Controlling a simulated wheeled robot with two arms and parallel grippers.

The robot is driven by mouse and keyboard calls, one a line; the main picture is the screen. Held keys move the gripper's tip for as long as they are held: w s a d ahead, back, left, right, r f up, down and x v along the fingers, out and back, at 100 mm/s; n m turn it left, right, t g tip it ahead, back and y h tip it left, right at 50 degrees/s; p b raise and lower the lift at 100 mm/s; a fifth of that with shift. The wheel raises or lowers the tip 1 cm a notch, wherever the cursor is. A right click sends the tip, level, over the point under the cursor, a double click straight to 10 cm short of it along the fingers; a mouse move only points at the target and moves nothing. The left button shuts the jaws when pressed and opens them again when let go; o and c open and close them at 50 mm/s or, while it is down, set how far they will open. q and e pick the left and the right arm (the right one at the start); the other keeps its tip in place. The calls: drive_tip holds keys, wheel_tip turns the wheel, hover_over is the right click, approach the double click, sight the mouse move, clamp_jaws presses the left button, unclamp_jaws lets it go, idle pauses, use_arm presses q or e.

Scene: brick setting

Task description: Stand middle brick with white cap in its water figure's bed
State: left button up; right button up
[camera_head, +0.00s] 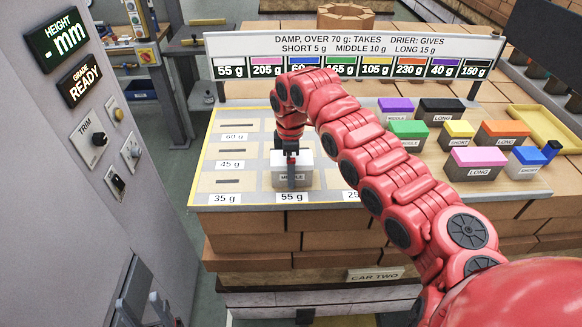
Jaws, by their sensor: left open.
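The white-capped brick (279,180), labelled MIDDLE, is at the front row of the bed board (214,155), just behind the "55 g" label. It looks upright; whether it is seated in that bed is hard to tell. My left gripper (291,172) is open, pointing down over the brick, with a dark finger in front of its label. Contact is unclear. The sign (400,45) reads damp over 70 g takes, drier gives, middle 10 g; its first figure, under a white patch, is 55 g. My right gripper is out of view.
Several coloured-cap bricks, including a pink LONG one (478,158) and a green one (408,130), stand right of my arm. A yellow tray (543,125) is at far right. The panel (92,150) at left shows "- mm" and "READY". Beds labelled 35 g, 45 g and 60 g are bare.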

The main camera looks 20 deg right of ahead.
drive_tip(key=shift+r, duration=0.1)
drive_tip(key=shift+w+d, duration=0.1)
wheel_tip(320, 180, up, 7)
drive_tip(key=b, duration=0.3)
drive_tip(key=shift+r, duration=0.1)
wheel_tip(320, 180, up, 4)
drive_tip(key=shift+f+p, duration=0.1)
drive_tip(key=shift+p, duration=0.9)
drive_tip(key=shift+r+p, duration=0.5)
drive_tip(key=shift+p, duration=0.05)
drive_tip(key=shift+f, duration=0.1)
